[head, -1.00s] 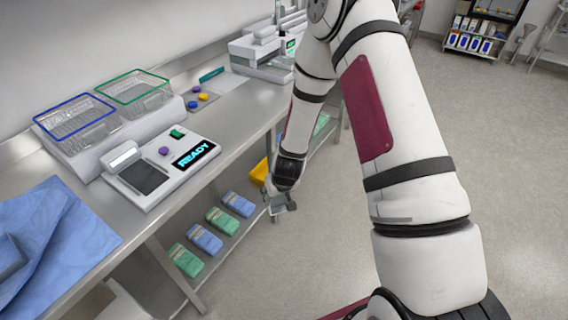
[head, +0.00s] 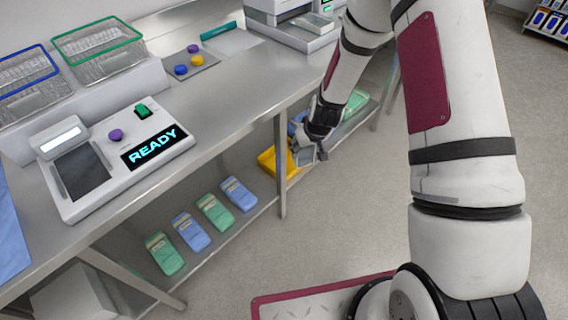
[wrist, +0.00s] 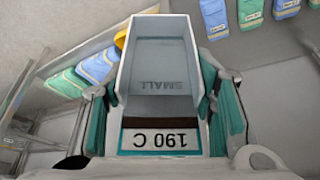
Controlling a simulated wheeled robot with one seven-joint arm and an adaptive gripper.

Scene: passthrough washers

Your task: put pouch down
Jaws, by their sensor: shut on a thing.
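The held pouch shows there only as a small grey piece (head: 306,157), partly hidden by my gripper.
A steel counter (head: 235,85) carries a device (head: 120,155) reading "READY", a blue-rimmed basket (head: 28,80) and a green-rimmed basket (head: 100,50). Several blue and green packs (head: 215,211) lie on the lower shelf. A yellow item (head: 277,163) lies near my gripper. The floor (head: 370,215) is clear.

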